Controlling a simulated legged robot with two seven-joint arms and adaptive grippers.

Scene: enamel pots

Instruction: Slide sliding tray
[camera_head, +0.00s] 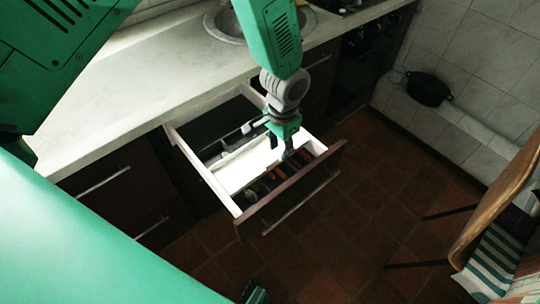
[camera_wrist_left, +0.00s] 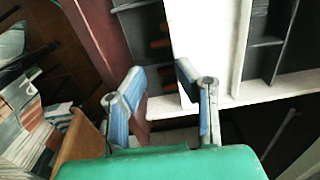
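The drawer (camera_head: 200,173) is pulled out from under the counter. A white sliding tray (camera_head: 245,168) lies across its inside, over darker compartments. In the left wrist view the white tray (camera_wrist_left: 207,38) is a pale panel beyond the fingers. My left gripper (camera_head: 286,154) points down into the drawer at the tray's edge nearer the drawer front. In the wrist view its two blue-padded fingers (camera_wrist_left: 160,78) stand apart with nothing clearly between them. I cannot tell whether a finger touches the tray. A small green and dark part at the head view's bottom edge may be my right gripper.
The drawer front (camera_head: 292,190) has a long bar handle. The counter (camera_head: 130,85) with a round sink (camera_head: 228,22) lies behind. A black pot (camera_head: 428,89) sits on a tiled ledge. The floor between is clear.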

